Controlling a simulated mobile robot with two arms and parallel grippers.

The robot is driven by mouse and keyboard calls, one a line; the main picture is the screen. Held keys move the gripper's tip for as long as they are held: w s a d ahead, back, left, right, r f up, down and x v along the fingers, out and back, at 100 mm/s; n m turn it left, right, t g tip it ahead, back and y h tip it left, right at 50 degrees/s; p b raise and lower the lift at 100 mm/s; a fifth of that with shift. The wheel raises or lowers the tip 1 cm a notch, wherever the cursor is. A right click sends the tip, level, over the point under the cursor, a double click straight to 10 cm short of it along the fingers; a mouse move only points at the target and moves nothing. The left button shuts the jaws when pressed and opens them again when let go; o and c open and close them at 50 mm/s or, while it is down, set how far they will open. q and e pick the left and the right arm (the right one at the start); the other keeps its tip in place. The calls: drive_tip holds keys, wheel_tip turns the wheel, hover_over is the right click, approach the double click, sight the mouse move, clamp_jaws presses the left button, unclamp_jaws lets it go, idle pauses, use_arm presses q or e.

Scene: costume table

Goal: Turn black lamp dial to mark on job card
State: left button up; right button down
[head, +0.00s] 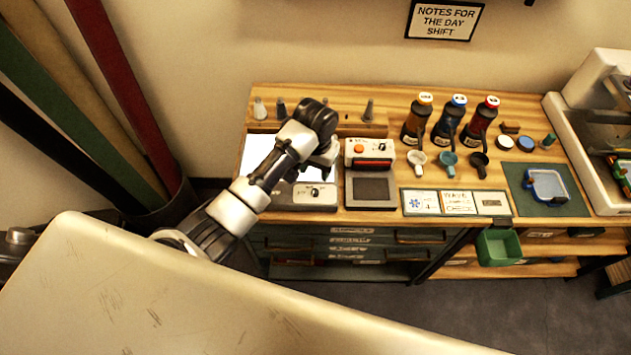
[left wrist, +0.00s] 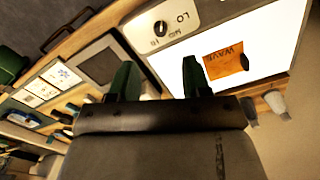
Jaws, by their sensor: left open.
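The black lamp dial (head: 315,191) sits on the grey front strip of a lit white light panel (head: 257,150). In the left wrist view the dial (left wrist: 160,29) is a round black knob beside the marks LO, MID and HI; its exact pointing is too small to tell. Job cards (head: 458,202) lie in a row right of the panel, one reading WAVE; they also show in the left wrist view (left wrist: 60,75). My left gripper (head: 325,165) is open and empty above the panel, apart from the dial. Its green fingertips (left wrist: 160,82) show in the wrist view. My right gripper is out of view.
A device with an orange button (head: 359,149) and a dark-topped pad (head: 371,190) stand right of the panel. Bottles (head: 447,120) and small cups (head: 448,159) stand further right. An orange WAVE piece (left wrist: 225,63) lies on the lit panel. A green bin (head: 499,247) hangs at the front edge.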

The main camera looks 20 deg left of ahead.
sight(315, 191)
use_arm(q)
wheel_tip(315, 191, down, 10)
drive_tip(key=shift+r, duration=0.2)
clamp_jaws()
drive_tip(key=shift+a, duration=0.1)
